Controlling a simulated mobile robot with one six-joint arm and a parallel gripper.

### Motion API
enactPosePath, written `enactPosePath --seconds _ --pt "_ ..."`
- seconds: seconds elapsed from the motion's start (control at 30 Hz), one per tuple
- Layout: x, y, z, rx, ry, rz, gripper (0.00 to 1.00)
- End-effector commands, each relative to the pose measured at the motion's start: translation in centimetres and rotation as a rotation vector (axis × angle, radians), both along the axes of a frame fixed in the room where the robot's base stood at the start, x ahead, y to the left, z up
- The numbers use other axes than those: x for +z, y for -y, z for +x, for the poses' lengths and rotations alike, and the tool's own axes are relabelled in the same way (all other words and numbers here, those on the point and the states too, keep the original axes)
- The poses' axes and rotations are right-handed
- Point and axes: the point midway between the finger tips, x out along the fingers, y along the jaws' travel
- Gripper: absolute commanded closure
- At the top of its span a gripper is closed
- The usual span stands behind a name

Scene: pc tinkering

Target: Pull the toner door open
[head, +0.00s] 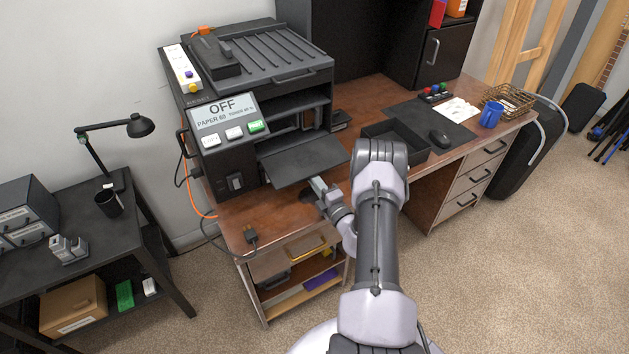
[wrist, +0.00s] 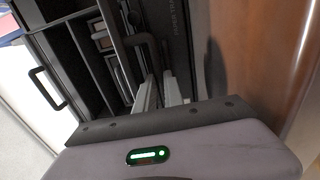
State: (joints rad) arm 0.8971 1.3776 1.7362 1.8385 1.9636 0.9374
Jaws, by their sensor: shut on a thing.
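The black printer (head: 215,165) stands on the wooden desk, its display reading OFF. A flat dark panel (head: 300,160), which looks like the toner door, sticks out level from its open front. My gripper (head: 318,186) is at the panel's front edge, in front of the printer. In the wrist view, my gripper's pale fingers (wrist: 160,88) are shut on a dark bar handle (wrist: 147,42). Dark inner shelves show to the left of the handle, and a panel lettered PAPER TRAY (wrist: 180,45) to the right. The exact finger contact is partly hidden.
A plug with a cable (head: 250,235) lies at the desk's front left. A side table with a lamp (head: 139,125) stands at left.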

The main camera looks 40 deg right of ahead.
Motion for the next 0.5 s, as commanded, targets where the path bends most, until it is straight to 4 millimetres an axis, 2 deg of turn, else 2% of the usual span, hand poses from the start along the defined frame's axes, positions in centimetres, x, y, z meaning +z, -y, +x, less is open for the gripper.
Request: enactPosePath --seconds 0.27,0.3,0.33,0.5 --pt "-0.03 0.00 -0.02 0.000 -0.001 0.000 1.00" --pt "-0.03 0.01 -0.02 0.000 -0.001 0.000 0.82" --pt "-0.03 0.00 -0.02 0.000 -0.001 0.000 0.78" --pt "-0.01 0.00 -0.01 0.000 0.000 0.000 0.78"
